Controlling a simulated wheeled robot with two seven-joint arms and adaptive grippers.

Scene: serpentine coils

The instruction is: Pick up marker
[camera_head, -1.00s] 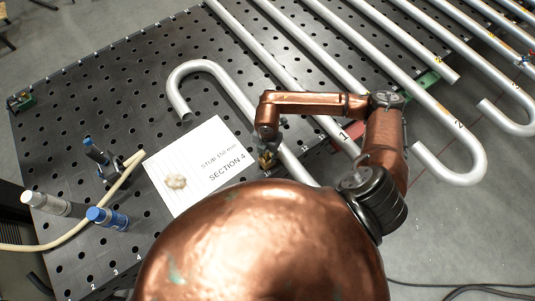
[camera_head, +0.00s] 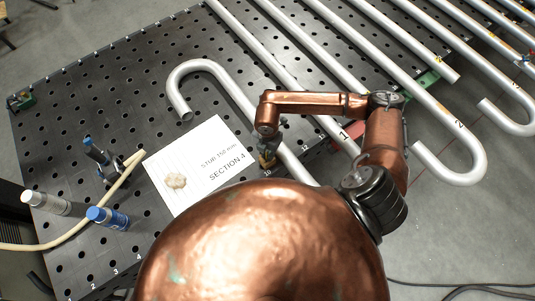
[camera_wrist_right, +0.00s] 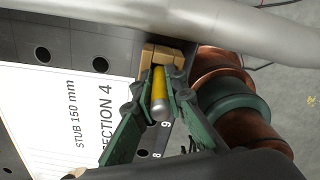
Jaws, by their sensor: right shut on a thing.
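The marker (camera_wrist_right: 159,95), a slim yellow cylinder with a silver rounded end, sits between the green fingers of my right gripper in the right wrist view. My right gripper (camera_head: 268,155) is shut on it, just above the perforated table, right of the white paper sheet. A tan wooden block (camera_wrist_right: 163,55) lies right beyond the marker in the wrist view; I cannot tell whether the two touch. In the head view the marker is too small to make out clearly. My left gripper does not show.
A hooked silver pipe (camera_head: 228,82) runs close beside my right gripper.

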